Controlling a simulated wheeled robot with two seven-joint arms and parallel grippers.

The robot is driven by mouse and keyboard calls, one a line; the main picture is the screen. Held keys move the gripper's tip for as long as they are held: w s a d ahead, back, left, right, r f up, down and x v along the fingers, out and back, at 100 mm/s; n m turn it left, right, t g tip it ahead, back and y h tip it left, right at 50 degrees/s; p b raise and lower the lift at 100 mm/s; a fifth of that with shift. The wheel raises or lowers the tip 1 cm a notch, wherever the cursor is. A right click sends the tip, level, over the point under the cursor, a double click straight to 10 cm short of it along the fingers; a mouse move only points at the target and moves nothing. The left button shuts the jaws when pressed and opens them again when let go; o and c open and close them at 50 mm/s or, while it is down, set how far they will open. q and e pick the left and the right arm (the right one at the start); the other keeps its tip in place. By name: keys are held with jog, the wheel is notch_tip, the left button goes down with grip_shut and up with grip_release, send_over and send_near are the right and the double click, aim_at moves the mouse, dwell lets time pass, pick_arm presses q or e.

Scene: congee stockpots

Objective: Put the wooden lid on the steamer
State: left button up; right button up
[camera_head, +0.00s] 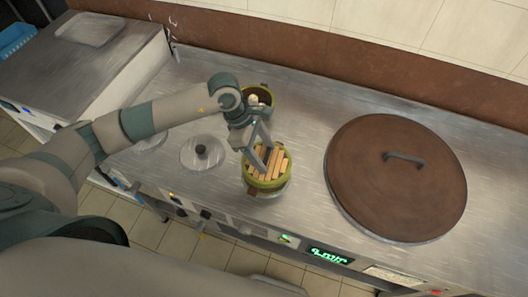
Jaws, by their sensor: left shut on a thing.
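My left gripper (262,158) points down at a round thing with pale wooden slats, which I take to be the wooden lid (274,170), and is shut on it. A green rim (267,186) surrounds the slats; I cannot tell whether it belongs to the lid or to a vessel beneath. A second round green vessel (268,96), which may be the steamer, stands just behind, open at the top, with something pale inside. My gripper and wrist partly hide both. My right gripper is not in view.
A large brown round lid (396,200) with a bar handle covers much of the counter (300,110) on the right. A brown-based wall (330,62) bounds the back.

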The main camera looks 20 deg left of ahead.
pick_arm(q)
jog(key=shift+f+b, duration=0.35)
jog(key=shift+f, duration=0.05)
jog(key=o, duration=0.8)
jog(key=shift+c, duration=0.2)
jog(key=shift+r, duration=0.15)
jog(key=shift+p+v, duration=1.05)
jog(key=shift+v, duration=1.55)
jog(key=shift+p+v, duration=0.85)
jog(key=shift+v, duration=1.95)
